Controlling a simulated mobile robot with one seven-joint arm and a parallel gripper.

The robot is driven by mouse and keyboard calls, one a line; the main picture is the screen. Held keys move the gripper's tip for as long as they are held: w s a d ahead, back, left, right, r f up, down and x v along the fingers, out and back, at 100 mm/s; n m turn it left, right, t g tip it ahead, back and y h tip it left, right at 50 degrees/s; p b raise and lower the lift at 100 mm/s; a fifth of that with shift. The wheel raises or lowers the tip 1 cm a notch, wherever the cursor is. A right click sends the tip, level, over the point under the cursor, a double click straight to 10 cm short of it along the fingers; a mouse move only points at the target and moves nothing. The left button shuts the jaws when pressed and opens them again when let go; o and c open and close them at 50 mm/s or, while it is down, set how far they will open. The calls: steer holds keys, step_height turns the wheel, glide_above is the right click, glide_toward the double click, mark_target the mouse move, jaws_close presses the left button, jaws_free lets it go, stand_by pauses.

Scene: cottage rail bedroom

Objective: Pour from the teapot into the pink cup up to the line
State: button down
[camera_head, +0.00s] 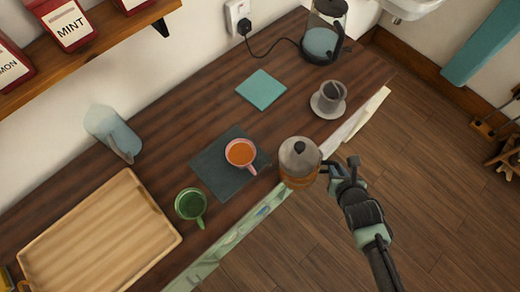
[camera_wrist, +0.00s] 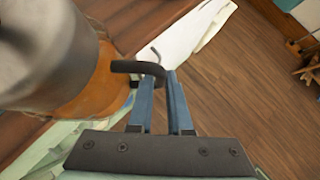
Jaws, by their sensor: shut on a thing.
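The teapot (camera_head: 299,167) has a grey metal top with a black knob and an orange-brown lower part. In the head view it is near the counter's front edge, right of the pink cup (camera_head: 240,160), and looks about upright. My gripper (camera_head: 330,171) is shut on the teapot's black handle. The wrist view shows the handle (camera_wrist: 140,67) between my fingers (camera_wrist: 165,85) and the teapot (camera_wrist: 60,60) at left. The pink cup holds orange-brown liquid and stands on a dark slate mat (camera_head: 215,179). I cannot make out a line in it.
A green cup (camera_head: 190,205) and a wooden tray (camera_head: 110,235) are left of the mat. A grey cup on a saucer (camera_head: 328,99), a teal tile (camera_head: 261,89) and a kettle (camera_head: 323,35) stand farther back. A glass jug (camera_head: 115,135) is by the wall.

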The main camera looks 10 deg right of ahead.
steer(key=shift+w+d+r, duration=0.1)
steer(key=shift+w, duration=0.05)
steer(key=b, duration=0.1)
steer(key=w+b, duration=0.1)
steer(key=shift+d+m+y+b, duration=0.3)
steer(key=shift+y, duration=0.1)
step_height(320, 180, up, 8)
steer(key=w+p, duration=0.1)
steer(key=p, duration=0.3)
steer(key=shift+d+t+y, duration=0.15)
steer(key=shift+t+y, duration=0.15)
steer(key=shift+w, duration=0.1)
